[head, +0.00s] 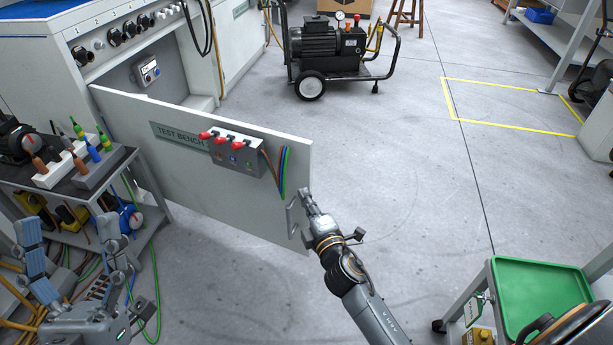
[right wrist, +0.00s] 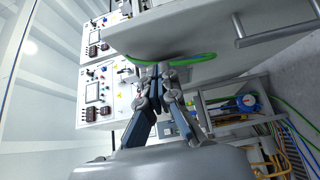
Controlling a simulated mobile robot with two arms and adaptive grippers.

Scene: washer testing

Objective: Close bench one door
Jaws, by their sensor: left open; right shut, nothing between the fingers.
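The bench door (head: 225,200), a flat pale panel marked TEST BENCH, stands swung open from the bench (head: 165,60). Its handle (head: 291,217) is a small metal bar near the free edge. My right gripper (head: 306,196) is shut and empty beside that edge, close to the handle; I cannot tell whether it touches the door. In the right wrist view my fingertips (right wrist: 158,72) are together below a pale panel (right wrist: 200,35), with a handle bar (right wrist: 268,37) off to the right. My left gripper (head: 70,255) is open and empty at the lower left, in front of the cart.
A tool cart (head: 150,215) with plugs and cables stands left of the door, near its face. A compressor (head: 335,50) stands at the back. A green tray (head: 545,300) on a cart is at the lower right. The floor right of the door is clear.

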